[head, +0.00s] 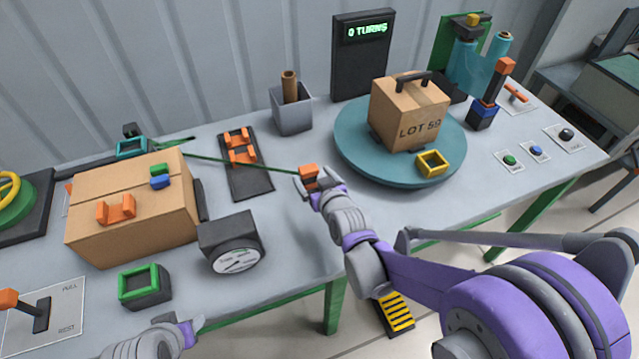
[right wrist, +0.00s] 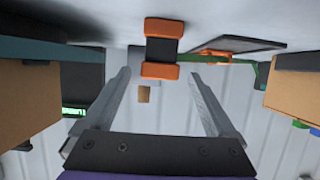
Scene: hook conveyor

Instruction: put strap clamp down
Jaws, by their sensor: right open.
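The strap clamp (head: 309,175) is a small orange-and-black piece at the end of a green strap (head: 235,163). It also shows in the right wrist view (right wrist: 162,48), just beyond the fingertips. My right gripper (head: 314,186) is open, with its fingers spread on either side of the clamp's near end; the wrist view shows clear space between the fingers (right wrist: 159,76). I cannot tell whether the clamp touches the table. The strap runs left towards a teal device (head: 133,148) behind the cardboard box (head: 150,235). My left gripper (head: 190,328) is partly cut off at the bottom edge; its jaw state is unclear.
A black tray (head: 250,185) with orange pieces lies left of the clamp. A teal turntable (head: 360,165) carrying a box (head: 408,108) and a yellow frame (head: 432,163) stands right. A dial gauge (head: 232,245) stands front left. A grey cup (head: 292,115) stands behind.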

